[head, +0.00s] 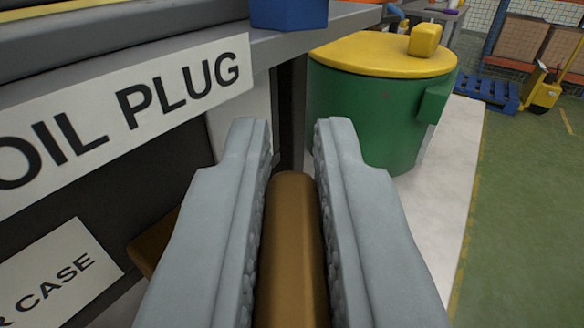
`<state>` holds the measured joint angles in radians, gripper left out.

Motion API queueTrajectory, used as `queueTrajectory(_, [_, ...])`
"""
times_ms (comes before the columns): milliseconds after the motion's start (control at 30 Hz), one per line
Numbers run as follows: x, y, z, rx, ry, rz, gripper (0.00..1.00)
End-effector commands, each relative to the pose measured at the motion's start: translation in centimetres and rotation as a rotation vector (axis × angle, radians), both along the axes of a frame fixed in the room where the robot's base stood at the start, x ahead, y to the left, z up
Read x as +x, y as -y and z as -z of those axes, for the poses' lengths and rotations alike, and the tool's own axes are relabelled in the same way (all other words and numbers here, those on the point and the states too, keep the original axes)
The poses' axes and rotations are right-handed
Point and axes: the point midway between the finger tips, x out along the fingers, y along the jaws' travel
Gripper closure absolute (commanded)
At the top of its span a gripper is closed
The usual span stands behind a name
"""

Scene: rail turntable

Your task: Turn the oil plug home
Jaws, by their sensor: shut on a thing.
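My gripper (292,145) is shut on a brown, round-ended bar (293,250) that runs down between its two grey fingers. I cannot tell whether this bar is part of the oil plug. A white sign reading "OIL PLUG" (130,108) is on the front of the bench at the left. The plug's seat and thread do not show.
A second sign, cut off, reads "R CASE" (60,275), with a brown piece (150,240) beside it. A green drum with a yellow lid (385,55) stands beyond the gripper. A blue object (288,12) sits on the bench edge. Green floor (520,220) is clear at right.

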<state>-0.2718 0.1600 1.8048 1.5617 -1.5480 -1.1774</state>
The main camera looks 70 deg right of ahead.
Motion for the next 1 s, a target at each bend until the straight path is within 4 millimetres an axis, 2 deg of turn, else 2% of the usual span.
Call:
queueTrajectory(633, [-0.09,0.02,-0.02,0.000,0.001,0.058,1.00])
queueTrajectory(667, [-0.09,0.03,-0.02,0.000,0.001,0.058,0.85])
queueTrajectory(767, [-0.09,0.03,-0.03,0.000,0.001,0.058,0.66])
queueTrajectory(1000, [-0.10,0.03,-0.02,0.000,0.001,0.058,0.65])
